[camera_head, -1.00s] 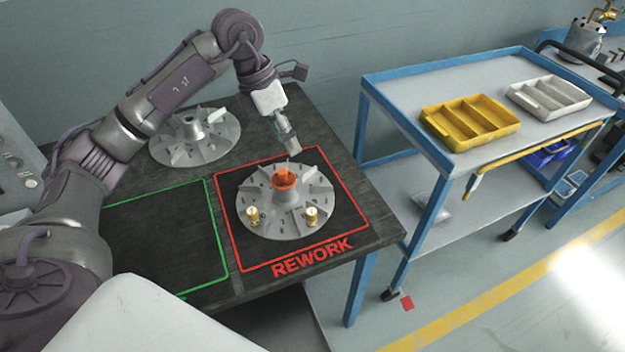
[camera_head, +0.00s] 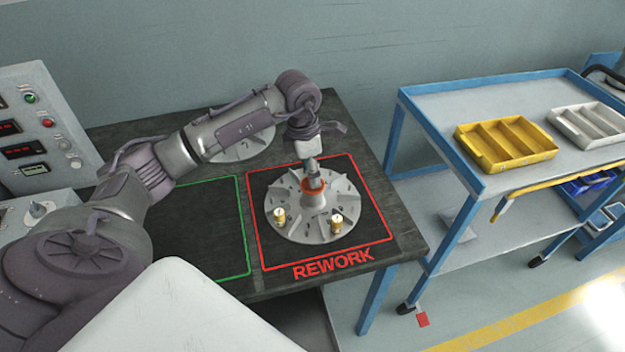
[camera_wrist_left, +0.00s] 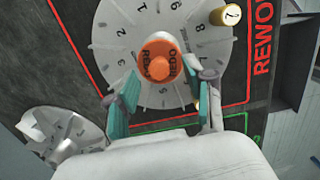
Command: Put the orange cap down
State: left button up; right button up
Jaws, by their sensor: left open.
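The orange cap (camera_head: 313,185) sits on the hub of the grey bladed impeller (camera_head: 290,222) in the red REWORK square. In the left wrist view the cap (camera_wrist_left: 159,62) shows from above with dark lettering on it. My left gripper (camera_head: 314,182) is over the hub and partly hides the cap in the head view. In the left wrist view the left gripper (camera_wrist_left: 158,88) is open, its teal fingers apart, with the cap just beyond and between the tips. No contact with the cap is clear. My right gripper is not in view.
Brass pieces (camera_head: 279,217) and (camera_head: 336,223) stand on the impeller's near side. A second impeller (camera_head: 243,146) lies behind my left arm. The green square (camera_head: 215,215) is bare where visible. A blue cart (camera_head: 500,95) with yellow (camera_head: 505,143) and white (camera_head: 590,125) trays stands right.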

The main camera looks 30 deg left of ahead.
pick_arm(q)
jog(key=shift+w+d+f, duration=0.1)
jog(key=shift+w+f, duration=0.1)
jog(key=shift+f, duration=1.1)
grip_shut()
